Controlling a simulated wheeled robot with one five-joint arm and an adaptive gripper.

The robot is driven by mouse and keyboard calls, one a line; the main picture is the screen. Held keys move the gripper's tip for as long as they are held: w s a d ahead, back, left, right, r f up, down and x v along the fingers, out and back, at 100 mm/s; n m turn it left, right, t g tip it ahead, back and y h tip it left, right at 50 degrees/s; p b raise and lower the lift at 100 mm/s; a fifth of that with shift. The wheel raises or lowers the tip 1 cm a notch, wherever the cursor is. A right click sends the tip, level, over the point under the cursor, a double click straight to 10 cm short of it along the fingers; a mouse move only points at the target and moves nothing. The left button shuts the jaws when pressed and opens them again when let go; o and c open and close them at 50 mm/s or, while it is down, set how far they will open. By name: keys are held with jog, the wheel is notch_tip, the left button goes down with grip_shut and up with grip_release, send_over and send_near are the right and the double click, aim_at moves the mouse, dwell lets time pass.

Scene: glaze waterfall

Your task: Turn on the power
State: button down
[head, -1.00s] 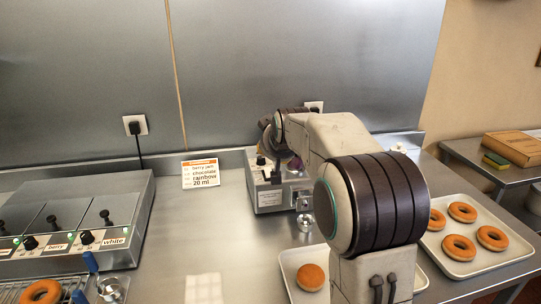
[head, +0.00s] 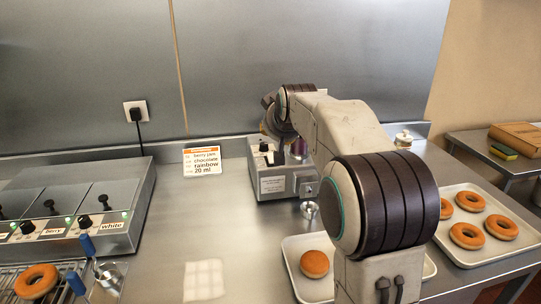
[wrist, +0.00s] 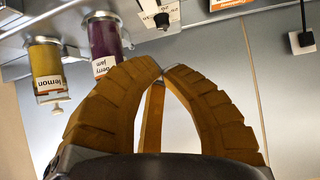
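A grey metal dispenser box (head: 272,186) stands at the back of the counter, left of my arm. It has a black knob (head: 264,147) and a dark lever on top. I cannot tell which control is the power switch. In the wrist view, the fingers of my gripper (wrist: 163,70) meet at their tips with nothing visible between them. Beyond the tips hang a purple berry jam jar (wrist: 104,38) and a yellow lemon jar (wrist: 46,65). A black-tipped control (wrist: 161,20) shows just above the fingertips, apart from them. In the head view, my arm hides the gripper and part of the box.
A warmer with several levers and knobs (head: 70,215) stands at left. A printed card (head: 202,161) leans at the back wall near a plugged outlet (head: 136,112). Trays of doughnuts (head: 478,262) lie at right. The counter between the warmer and the box is mostly clear.

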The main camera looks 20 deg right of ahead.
jog(key=shift+w+b, duration=0.2)
jog(key=shift+b, duration=0.5)
jog(key=shift+d, duration=0.1)
jog(key=p, duration=0.4)
send_over(269, 155)
jog(key=s, duration=0.1)
notch_tip(269, 155, down, 5)
jog(key=shift+f, duration=0.1)
jog(key=shift+w+f+p, duration=0.25)
jog(key=shift+f+p, duration=0.45)
jog(key=shift+f, duration=0.3)
jog(key=shift+w+f+p, duration=0.15)
jog(key=shift+f+p, duration=0.45)
jog(key=shift+f, duration=0.6)
